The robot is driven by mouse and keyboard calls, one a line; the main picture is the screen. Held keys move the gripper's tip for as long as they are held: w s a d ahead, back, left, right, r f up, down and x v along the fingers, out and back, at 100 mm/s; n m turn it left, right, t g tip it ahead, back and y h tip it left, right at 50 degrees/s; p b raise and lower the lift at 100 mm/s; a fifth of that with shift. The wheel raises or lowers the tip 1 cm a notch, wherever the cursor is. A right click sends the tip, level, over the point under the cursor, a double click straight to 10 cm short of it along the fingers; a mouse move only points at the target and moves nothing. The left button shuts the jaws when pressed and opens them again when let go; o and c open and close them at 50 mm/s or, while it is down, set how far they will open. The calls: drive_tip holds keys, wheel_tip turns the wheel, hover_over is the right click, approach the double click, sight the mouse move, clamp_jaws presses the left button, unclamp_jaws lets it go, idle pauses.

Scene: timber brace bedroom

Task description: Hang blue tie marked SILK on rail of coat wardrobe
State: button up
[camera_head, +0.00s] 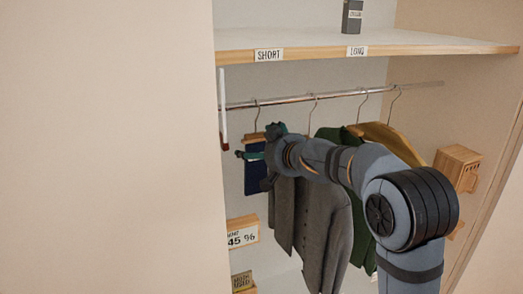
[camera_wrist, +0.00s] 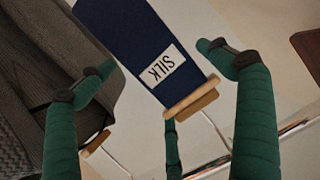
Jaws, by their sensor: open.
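The blue tie (camera_head: 257,179) hangs from a wooden hanger at the left part of the wardrobe rail (camera_head: 285,100), under the SHORT label. The hanger's wire hook reaches up to the rail. In the wrist view the tie (camera_wrist: 135,35) appears upside down, with a white SILK label and the wooden hanger bar (camera_wrist: 193,105) at its end. My gripper (camera_head: 255,150) is at the tie's upper part, just below the hanger bar. In the wrist view its open green fingers (camera_wrist: 155,65) stand apart on either side of the tie. My arm hides part of the neighbouring garments.
A grey coat (camera_head: 322,235) hangs close right of the tie, with green (camera_head: 362,240) and tan (camera_head: 385,137) garments beyond. A shelf (camera_head: 320,42) runs above the rail. A wooden box (camera_head: 458,167) is on the right wall. A 45 % sign (camera_head: 243,234) stands below the tie.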

idle(0.3)
drive_tip(key=v, duration=1.2)
drive_tip(key=shift+w+a, duration=0.1)
drive_tip(key=x, duration=1.1)
drive_tip(key=shift+w+a+f, duration=0.1)
drive_tip(key=shift+w+f, duration=0.1)
drive_tip(key=shift+w, duration=0.1)
drive_tip(key=shift+w+r+p, duration=0.1)
drive_tip(key=shift+r+p, duration=0.5)
drive_tip(key=shift+r, duration=0.25)
drive_tip(key=shift+s+r, duration=0.15)
drive_tip(key=shift+s, duration=0.25)
